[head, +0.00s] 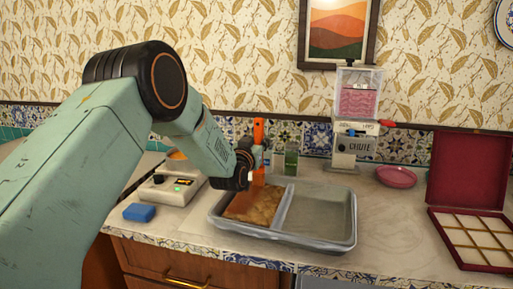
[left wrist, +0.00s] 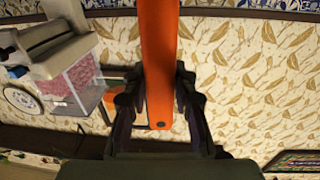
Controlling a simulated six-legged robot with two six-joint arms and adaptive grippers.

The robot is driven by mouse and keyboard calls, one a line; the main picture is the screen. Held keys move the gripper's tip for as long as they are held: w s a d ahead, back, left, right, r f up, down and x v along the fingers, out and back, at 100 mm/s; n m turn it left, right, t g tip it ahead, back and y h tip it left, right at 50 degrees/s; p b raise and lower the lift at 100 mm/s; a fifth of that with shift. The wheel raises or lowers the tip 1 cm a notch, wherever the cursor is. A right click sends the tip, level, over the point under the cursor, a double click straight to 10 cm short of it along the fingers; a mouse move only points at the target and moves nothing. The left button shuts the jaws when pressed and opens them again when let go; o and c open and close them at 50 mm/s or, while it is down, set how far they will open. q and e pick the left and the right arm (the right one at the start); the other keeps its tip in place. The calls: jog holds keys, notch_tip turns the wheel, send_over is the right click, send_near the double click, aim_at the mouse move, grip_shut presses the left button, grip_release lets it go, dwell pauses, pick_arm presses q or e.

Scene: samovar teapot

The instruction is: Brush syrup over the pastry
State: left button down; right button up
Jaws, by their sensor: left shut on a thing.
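My left gripper (head: 245,165) is shut on an orange-handled brush (head: 259,132). The handle stands roughly upright, and its lower part hangs over the pastry. The brown pastry (head: 262,207) lies in the left compartment of a grey metal tray (head: 330,244). I cannot tell whether the brush tip touches the pastry. In the left wrist view the orange handle (left wrist: 158,50) runs between both fingers of my left gripper (left wrist: 158,85). An orange-topped container (head: 177,155), perhaps the syrup, is partly hidden behind my left arm. My right gripper is not in view.
A green jar (head: 291,160) and a dispenser (head: 357,115) stand behind. The tray's right compartment is empty.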

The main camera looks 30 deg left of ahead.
pick_arm(q)
jog(key=shift+w, duration=0.65)
jog(key=shift+s+d, duration=0.15)
jog(key=shift+s, duration=0.55)
jog(key=shift+s+d+p, duration=1.25)
jog(key=shift+s+d, duration=0.1)
jog(key=shift+s, duration=2.55)
jog(key=shift+s+d+p, duration=1.2)
jog(key=shift+s+d, duration=0.15)
jog(key=shift+s, duration=2.5)
jog(key=w+a+b, duration=0.2)
jog(key=w+b, duration=0.3)
jog(key=w, duration=1.2)
jog(key=shift+a, duration=0.25)
